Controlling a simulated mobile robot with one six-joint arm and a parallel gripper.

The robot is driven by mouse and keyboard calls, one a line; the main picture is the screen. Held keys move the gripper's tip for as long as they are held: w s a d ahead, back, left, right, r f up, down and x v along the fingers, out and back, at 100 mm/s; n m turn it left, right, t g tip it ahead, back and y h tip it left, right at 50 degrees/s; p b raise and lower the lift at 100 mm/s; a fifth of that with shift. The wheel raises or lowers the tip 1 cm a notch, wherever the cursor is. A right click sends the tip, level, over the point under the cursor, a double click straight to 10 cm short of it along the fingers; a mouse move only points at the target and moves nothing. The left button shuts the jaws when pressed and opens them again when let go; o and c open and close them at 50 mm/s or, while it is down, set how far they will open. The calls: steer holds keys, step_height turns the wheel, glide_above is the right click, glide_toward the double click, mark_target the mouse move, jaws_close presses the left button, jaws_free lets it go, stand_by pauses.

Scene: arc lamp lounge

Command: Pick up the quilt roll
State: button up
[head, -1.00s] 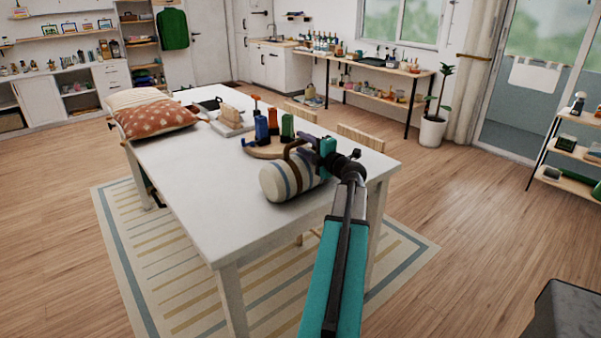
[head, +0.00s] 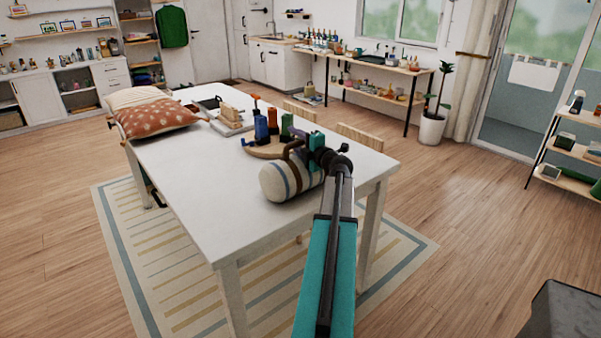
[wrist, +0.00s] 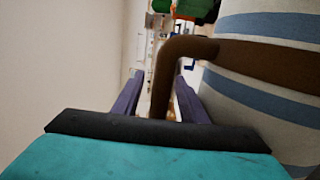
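The quilt roll (head: 285,182), cream with blue and tan stripes and a brown carry handle (head: 294,151), lies on the near right part of the white table (head: 205,185). In the wrist view its striped side (wrist: 270,65) fills the right, and the handle curves down between my fingers. My gripper (wrist: 160,82) is open, one purple finger on each side of the handle, with gaps showing.
A round wooden board (head: 262,152) with blue, orange and green tools stands just behind the roll. An orange patterned cushion (head: 155,120) lies at the table's far left. The table's front left part is bare. Chairs (head: 360,136) stand along its far side.

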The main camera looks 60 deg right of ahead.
jaws_close()
steer(key=shift+r, duration=0.1)
stand_by(1.3)
